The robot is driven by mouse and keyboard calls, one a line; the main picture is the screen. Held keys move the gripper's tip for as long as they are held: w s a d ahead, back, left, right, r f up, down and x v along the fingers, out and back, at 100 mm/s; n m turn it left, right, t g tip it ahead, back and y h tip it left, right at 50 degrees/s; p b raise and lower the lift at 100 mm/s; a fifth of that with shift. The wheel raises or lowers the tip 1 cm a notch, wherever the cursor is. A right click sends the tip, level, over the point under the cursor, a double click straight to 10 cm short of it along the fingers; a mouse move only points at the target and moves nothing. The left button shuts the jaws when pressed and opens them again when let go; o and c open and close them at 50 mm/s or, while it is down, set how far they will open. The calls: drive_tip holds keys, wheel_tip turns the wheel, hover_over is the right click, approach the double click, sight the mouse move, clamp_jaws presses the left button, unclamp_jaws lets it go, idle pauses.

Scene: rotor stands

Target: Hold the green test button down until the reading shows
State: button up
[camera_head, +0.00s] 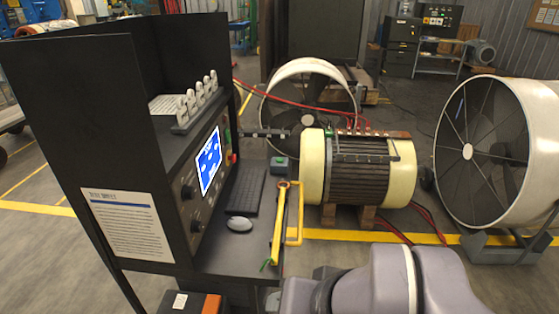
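A dark test console (85,130) stands at the left with its control face turned right, seen at a steep angle. Its screen (210,160) is lit blue with white marks too small to read. A green button (227,135) shows at the face's far edge, above a red button (233,158). A small grey box (279,168) with a green top stands on the console's shelf; I cannot tell which green part is the test button. My arm's grey links fill the bottom right. My gripper is out of the frame, and nothing is seen touching either green part.
A keyboard (246,192), a mouse (239,225) and a yellow tool (280,225) lie on the shelf (215,260). A cream-ended motor (358,170) sits on wooden blocks just right of it. Large fans (466,152) stand behind and right. Red cables (395,230) run on the floor.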

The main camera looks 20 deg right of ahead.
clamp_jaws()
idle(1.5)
